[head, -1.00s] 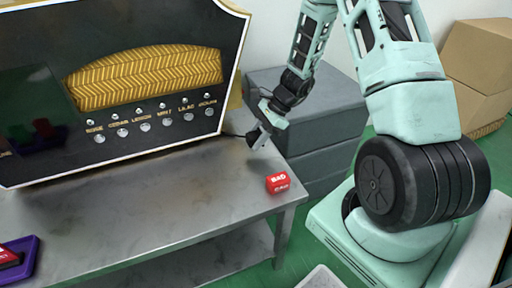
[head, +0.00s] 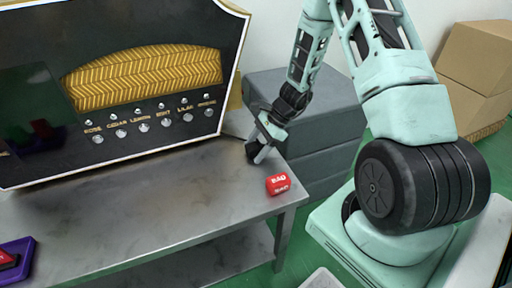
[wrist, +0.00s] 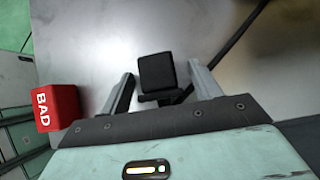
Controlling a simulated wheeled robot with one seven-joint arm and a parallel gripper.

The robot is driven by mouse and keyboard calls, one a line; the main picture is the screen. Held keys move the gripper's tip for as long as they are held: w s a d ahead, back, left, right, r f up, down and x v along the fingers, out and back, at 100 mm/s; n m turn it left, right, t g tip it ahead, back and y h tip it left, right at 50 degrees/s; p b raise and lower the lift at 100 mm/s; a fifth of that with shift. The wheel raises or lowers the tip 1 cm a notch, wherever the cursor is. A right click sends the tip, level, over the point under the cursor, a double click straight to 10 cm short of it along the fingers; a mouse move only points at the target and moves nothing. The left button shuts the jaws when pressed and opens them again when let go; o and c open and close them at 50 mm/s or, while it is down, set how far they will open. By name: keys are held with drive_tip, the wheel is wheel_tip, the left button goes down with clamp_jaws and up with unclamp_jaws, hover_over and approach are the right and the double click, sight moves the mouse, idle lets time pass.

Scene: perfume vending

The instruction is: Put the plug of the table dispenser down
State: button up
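The plug is a black block (wrist: 157,74) with a dark cable. In the wrist view it sits between my fingertips, with a gap on either side. In the head view the plug (head: 252,152) is dark and small, at the back right of the grey table (head: 150,195), and seems to rest on it. My gripper (wrist: 162,82) is open around the plug and not clamped on it. In the head view my gripper (head: 259,150) is low over the table's right end. The table dispenser (head: 150,150) is the large dark panel with gold trim at the left.
A red block marked BAD (head: 277,184) lies near the table's right edge; it also shows left of my gripper in the wrist view (wrist: 57,108). A purple tray (head: 22,262) is at the front left. Grey boxes (head: 320,125) stand behind the table. The table's middle is clear.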

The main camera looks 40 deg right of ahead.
drive_tip(key=shift+d+r+p, duration=0.1)
drive_tip(key=shift+r+p, duration=0.25)
drive_tip(key=shift+r, duration=0.15)
drive_tip(key=p+v, duration=0.2)
drive_tip(key=v, duration=0.9)
drive_tip(key=s+a+r+n+g+h, duration=0.1)
drive_tip(key=s+a+r+n, duration=0.2)
drive_tip(key=a, duration=0.4)
drive_tip(key=a+r+n+g, duration=0.1)
drive_tip(key=a+r+n, duration=0.2)
drive_tip(key=a+n, duration=0.3)
drive_tip(key=s+a+r+n+g+h, duration=0.1)
drive_tip(key=s+a+r+n+g, duration=0.15)
drive_tip(key=a, duration=0.45)
drive_tip(key=s+a+r+n+t+h, duration=0.1)
drive_tip(key=s+a+r+n+h, duration=0.1)
drive_tip(key=s+a+n, duration=0.3)
drive_tip(key=s+a+r+n+t+h, duration=0.1)
drive_tip(key=s+a+r+n, duration=0.3)
drive_tip(key=s+n, duration=0.8)
drive_tip(key=a+h, duration=0.1)
drive_tip(key=a, duration=0.1)
drive_tip(key=shift+a+h, duration=0.25)
drive_tip(key=shift+h, duration=0.05)
drive_tip(key=shift+n+t, duration=0.25)
